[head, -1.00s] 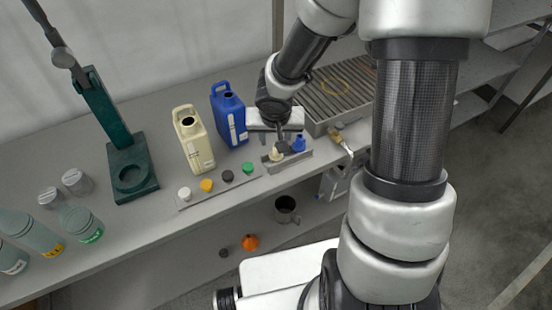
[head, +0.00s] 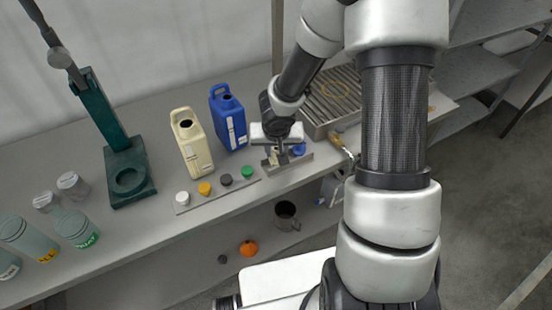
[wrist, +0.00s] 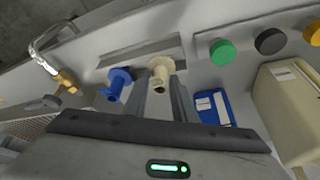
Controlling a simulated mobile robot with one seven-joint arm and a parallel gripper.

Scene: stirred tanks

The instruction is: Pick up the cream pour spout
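The cream pour spout (wrist: 161,70) stands beside the blue pour spout (wrist: 118,82) on a small grey holder (head: 293,165). In the head view the cream spout (head: 274,154) is partly covered by my gripper (head: 282,157), which points down over the holder. In the wrist view my gripper (wrist: 160,86) is open, with its two fingers apart and the cream spout in line with the gap between the fingertips. I cannot tell whether either finger touches it. The blue spout (head: 299,149) is close on the right in the head view.
A cream jug (head: 193,145) and a blue jug (head: 229,118) stand behind and left. A strip with several coloured caps (head: 218,190) lies at the front left. A brass-ended hose fitting (head: 338,142) and a ribbed metal tray (head: 335,100) are on the right.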

